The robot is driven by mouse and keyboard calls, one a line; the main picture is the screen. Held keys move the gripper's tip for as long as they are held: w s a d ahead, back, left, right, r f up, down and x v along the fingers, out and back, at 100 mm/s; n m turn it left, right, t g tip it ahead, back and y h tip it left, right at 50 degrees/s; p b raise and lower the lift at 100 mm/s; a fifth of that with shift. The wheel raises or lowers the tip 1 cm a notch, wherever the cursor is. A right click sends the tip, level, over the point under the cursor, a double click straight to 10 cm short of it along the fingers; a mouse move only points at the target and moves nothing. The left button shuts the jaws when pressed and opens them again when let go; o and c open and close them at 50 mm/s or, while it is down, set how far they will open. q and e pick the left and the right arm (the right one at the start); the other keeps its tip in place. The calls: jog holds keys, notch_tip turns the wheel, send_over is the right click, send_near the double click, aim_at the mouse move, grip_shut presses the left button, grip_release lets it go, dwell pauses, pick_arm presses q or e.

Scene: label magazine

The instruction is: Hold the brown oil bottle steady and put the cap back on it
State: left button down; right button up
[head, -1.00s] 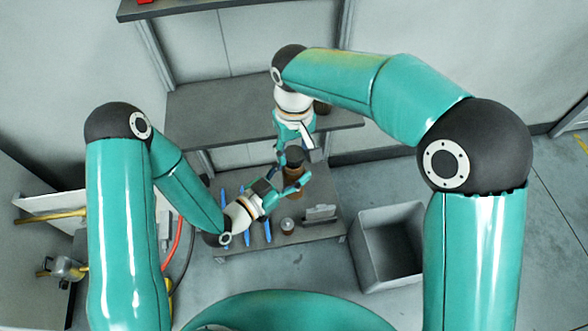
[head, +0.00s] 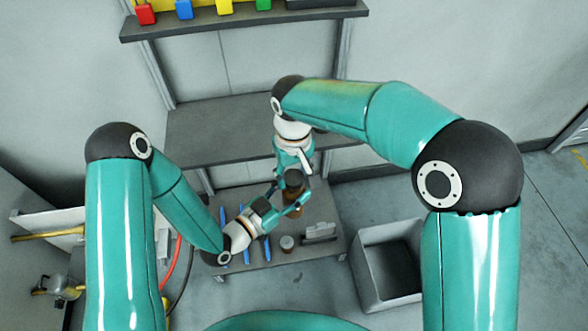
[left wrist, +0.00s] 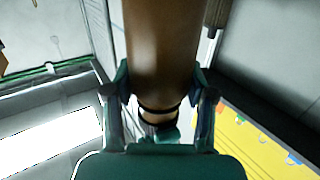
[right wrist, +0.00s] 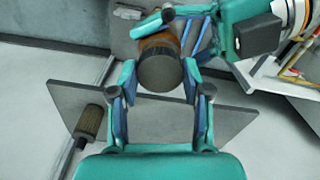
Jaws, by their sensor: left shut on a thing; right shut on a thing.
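The brown oil bottle (head: 295,210) is upright above the low bench. My left gripper (head: 288,198) is shut around its side. In the left wrist view the bottle (left wrist: 162,45) fills the space between the fingers. The dark round cap (head: 293,179) is at the bottle's top, below my right gripper (head: 294,172), which is shut on it. In the right wrist view the cap (right wrist: 160,72) is between the right fingers and lined up over the bottle (right wrist: 160,42). I cannot tell whether it is seated or only held against the neck.
A small brown jar with a grey lid (head: 287,243) and a grey metal holder (head: 320,232) stand on the low bench (head: 290,264), beside blue strips (head: 267,248). A grey bin (head: 366,275) stands right. A grey shelf (head: 200,135) lies behind the arms.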

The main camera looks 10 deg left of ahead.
jog(key=shift+f, duration=0.55)
dwell(0.6)
jog(key=m, duration=1)
jog(key=shift+m, duration=0.4)
jog(key=m, duration=0.4)
jog(key=shift+a, duration=0.1)
jog(key=m, duration=0.6)
jog(key=shift+w, duration=0.1)
jog(key=m, duration=0.4)
jog(key=shift+m, duration=0.3)
jog(key=m, duration=0.3)
jog(key=shift+m, duration=0.4)
jog(key=shift+w, duration=0.1)
